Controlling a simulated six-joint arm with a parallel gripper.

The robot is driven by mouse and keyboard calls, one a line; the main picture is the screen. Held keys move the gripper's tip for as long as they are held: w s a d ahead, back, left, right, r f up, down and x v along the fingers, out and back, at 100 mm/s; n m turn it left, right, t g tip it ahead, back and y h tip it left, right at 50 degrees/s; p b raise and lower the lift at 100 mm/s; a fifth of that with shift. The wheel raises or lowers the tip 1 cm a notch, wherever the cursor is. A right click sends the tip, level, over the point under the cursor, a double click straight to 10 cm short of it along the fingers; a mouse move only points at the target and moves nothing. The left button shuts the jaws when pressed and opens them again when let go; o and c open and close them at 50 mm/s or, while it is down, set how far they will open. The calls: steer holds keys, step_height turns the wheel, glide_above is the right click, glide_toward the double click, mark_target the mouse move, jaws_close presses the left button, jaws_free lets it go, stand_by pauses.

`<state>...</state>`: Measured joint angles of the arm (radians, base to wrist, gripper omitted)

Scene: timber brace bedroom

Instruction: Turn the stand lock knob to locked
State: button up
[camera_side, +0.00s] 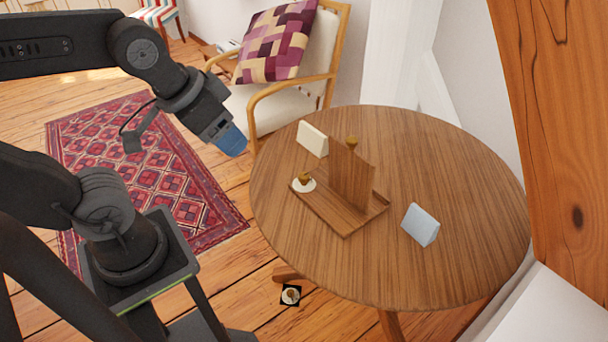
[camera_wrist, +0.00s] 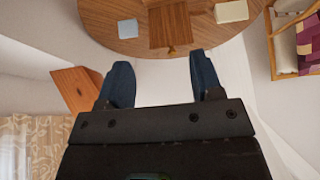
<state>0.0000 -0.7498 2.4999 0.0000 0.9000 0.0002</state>
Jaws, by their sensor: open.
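A wooden stand (camera_side: 352,176) with an upright panel on a flat base sits on the round table. A brass-coloured knob (camera_side: 304,178) on a white round plate is at the base's left end. A second brass-coloured piece (camera_side: 351,141) shows at the panel's top. Which way the knob is turned is too small to tell. In the wrist view the stand (camera_wrist: 169,25) is at the top, beyond my fingers, and the white plate is not visible. My gripper (camera_side: 233,142) is open and empty, up and left of the stand; its blue fingers (camera_wrist: 161,80) are spread apart in the wrist view.
The round table (camera_side: 455,175) carries a cream block (camera_side: 313,139) behind the stand and a light blue block (camera_side: 420,225) to its right. An armchair (camera_side: 290,90) with a cushion stands behind. A timber post (camera_side: 560,130) rises at the right. The table's right side is clear.

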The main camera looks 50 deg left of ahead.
steer(key=w+a+m+g, duration=0.2)
steer(key=w+a, duration=0.1)
steer(key=w, duration=0.6)
steer(key=m+g, duration=0.4)
steer(key=m, duration=0.1)
glide_above(303, 175)
step_height(303, 175, down, 17)
steer(key=shift+m, duration=0.3)
step_height(303, 175, down, 14)
steer(key=shift+f, duration=0.25)
steer(key=shift+c, duration=0.4)
steer(key=c, duration=0.9)
steer(key=shift+o, duration=0.2)
